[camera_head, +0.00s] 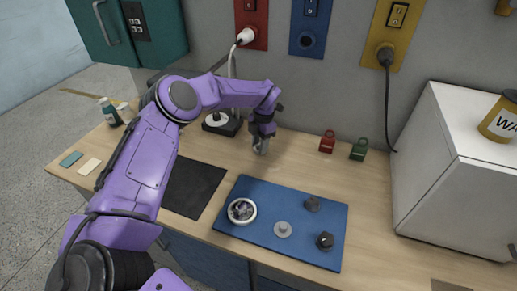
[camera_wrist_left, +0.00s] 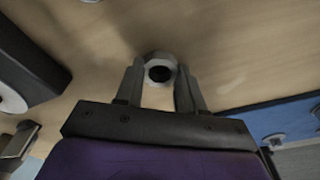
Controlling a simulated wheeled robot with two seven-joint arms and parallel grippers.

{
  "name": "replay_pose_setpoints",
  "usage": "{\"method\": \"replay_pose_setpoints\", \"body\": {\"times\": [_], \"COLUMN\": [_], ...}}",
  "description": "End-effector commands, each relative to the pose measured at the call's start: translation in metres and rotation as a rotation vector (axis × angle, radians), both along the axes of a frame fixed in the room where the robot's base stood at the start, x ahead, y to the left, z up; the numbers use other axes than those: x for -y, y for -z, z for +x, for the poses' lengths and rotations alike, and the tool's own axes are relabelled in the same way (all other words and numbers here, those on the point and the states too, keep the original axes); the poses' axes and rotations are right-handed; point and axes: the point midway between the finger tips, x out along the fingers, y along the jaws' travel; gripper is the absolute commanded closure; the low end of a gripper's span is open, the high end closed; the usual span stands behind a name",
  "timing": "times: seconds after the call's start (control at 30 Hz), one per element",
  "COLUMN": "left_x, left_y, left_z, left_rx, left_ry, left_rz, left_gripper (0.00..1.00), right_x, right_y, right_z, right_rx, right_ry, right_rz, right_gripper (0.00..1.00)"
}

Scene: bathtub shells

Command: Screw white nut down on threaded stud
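The white nut (camera_wrist_left: 150,57), with a dark hole, sits between the fingertips of my left gripper (camera_wrist_left: 160,72) in the left wrist view. Both fingertips meet its sides, so the gripper looks shut on it. In the head view my left gripper (camera_head: 262,146) points down close over the wooden table behind the blue mat; its fingers mostly hide the nut there. A light grey round piece with a raised centre (camera_head: 283,229), which looks like the stud's base, stands on the mat; its thread is too small to make out. My right gripper is not in view.
The blue mat (camera_head: 263,237) also holds a white-rimmed bowl (camera_head: 233,220) and two dark knob-like pieces (camera_head: 312,204) (camera_head: 325,240). Red (camera_head: 327,143) and green (camera_head: 359,150) small items stand by the wall. A white cabinet (camera_head: 450,185) stands right; a black pad (camera_head: 193,187) lies left.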

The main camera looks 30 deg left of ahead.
Motion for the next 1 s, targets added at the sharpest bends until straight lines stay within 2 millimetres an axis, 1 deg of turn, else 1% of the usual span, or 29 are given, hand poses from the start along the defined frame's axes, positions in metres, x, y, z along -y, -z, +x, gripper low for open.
{"method": "replay_pose_setpoints", "body": {"times": [0.23, 0.37, 0.47, 0.53, 0.57, 0.73, 0.77, 0.8, 0.9, 1.0], "left_x": [0.0, 0.0, 0.0, 0.0, 0.002, 0.014, 0.016, 0.02, 0.028, 0.034], "left_y": [0.0, -0.005, -0.018, -0.033, -0.038, -0.085, -0.091, -0.094, -0.107, -0.118], "left_z": [0.0, 0.0, 0.001, 0.0, -0.007, -0.046, -0.055, -0.068, -0.094, -0.114], "left_rx": [0.0, 0.002, 0.004, 0.006, 0.004, 0.008, 0.007, 0.005, 0.006, 0.004], "left_ry": [0.0, 0.001, 0.001, 0.0, 0.001, 0.004, 0.004, 0.005, 0.003, 0.002], "left_rz": [0.0, 0.0, -0.001, -0.001, -0.004, -0.004, -0.004, -0.004, -0.004, -0.002], "left_gripper": [0.91, 0.91, 0.91, 0.91, 0.91, 0.91, 0.91, 0.91, 0.91, 0.91], "right_x": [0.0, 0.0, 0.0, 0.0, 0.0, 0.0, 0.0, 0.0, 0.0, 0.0], "right_y": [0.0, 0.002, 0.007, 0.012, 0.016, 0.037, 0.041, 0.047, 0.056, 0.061], "right_z": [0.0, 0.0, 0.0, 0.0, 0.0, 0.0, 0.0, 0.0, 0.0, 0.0], "right_rx": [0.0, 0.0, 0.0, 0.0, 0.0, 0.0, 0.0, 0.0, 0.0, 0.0], "right_ry": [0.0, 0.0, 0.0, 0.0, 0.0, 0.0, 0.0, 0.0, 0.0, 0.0], "right_rz": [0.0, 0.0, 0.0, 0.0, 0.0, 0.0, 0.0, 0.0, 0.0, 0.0], "right_gripper": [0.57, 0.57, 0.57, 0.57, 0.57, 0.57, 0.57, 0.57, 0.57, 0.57]}}
